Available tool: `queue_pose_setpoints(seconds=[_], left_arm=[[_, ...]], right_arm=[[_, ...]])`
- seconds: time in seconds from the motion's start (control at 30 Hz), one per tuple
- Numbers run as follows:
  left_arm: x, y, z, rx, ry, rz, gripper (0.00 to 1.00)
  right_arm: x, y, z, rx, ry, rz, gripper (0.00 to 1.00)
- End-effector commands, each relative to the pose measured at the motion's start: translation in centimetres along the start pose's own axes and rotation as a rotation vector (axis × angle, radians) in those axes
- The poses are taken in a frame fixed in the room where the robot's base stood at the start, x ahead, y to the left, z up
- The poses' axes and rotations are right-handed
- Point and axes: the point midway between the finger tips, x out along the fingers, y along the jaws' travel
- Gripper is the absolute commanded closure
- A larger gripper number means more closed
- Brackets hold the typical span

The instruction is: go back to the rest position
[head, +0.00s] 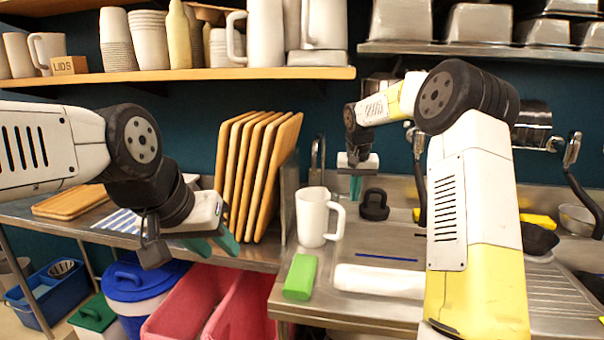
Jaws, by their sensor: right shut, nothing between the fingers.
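My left gripper (212,244) hangs in front of the steel counter's front edge at the left, beside the upright wooden boards. Its two teal fingers appear spread apart, with nothing visible between them. My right gripper (356,187) points down above the back of the steel counter, behind the white pitcher and left of the black lid-like object. Its teal fingers are shut and hold nothing.
A white pitcher (313,217), a green block (300,277), a black lid-like object (374,205) and a white roll-like item (378,280) are on the steel counter. Wooden boards (262,172) stand left. Red bins (185,303) are below. A wooden shelf (200,75) runs overhead.

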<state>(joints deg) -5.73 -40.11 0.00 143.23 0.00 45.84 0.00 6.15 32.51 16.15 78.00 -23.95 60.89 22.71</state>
Motion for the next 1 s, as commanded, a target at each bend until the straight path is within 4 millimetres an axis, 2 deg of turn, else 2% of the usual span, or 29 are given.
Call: queue_pose_setpoints(seconds=[0.03, 0.17, 0.27, 0.4, 0.6, 0.8, 0.9, 1.0], left_arm=[[0.0, 0.0, 0.0, 0.000, 0.000, 0.000, 0.64], [0.0, 0.0, 0.0, 0.000, 0.000, 0.000, 0.64], [0.0, 0.0, 0.0, 0.000, 0.000, 0.000, 0.64], [0.0, 0.0, 0.0, 0.000, 0.000, 0.000, 0.64], [0.0, 0.0, 0.0, 0.000, 0.000, 0.000, 0.64], [0.0, 0.0, 0.0, 0.000, 0.000, 0.000, 0.64], [0.0, 0.0, 0.0, 0.000, 0.000, 0.000, 0.64], [0.0, 0.0, 0.0, 0.000, 0.000, 0.000, 0.64]], right_arm=[[-1.4, 0.0, 0.6, -0.010, 0.012, 0.000, 1.00], [-4.6, 0.1, 2.9, -0.039, 0.037, -0.005, 1.00], [-7.7, 0.3, 5.5, -0.064, 0.063, -0.012, 1.00], [-12.2, 1.0, 10.8, -0.098, 0.111, -0.033, 1.00], [-16.2, 2.1, 19.5, -0.127, 0.179, -0.081, 1.00], [-17.4, 3.0, 28.2, -0.139, 0.250, -0.152, 1.00], [-17.1, 3.1, 31.5, -0.142, 0.280, -0.189, 1.00], [-16.6, 3.2, 33.9, -0.144, 0.301, -0.216, 1.00]])
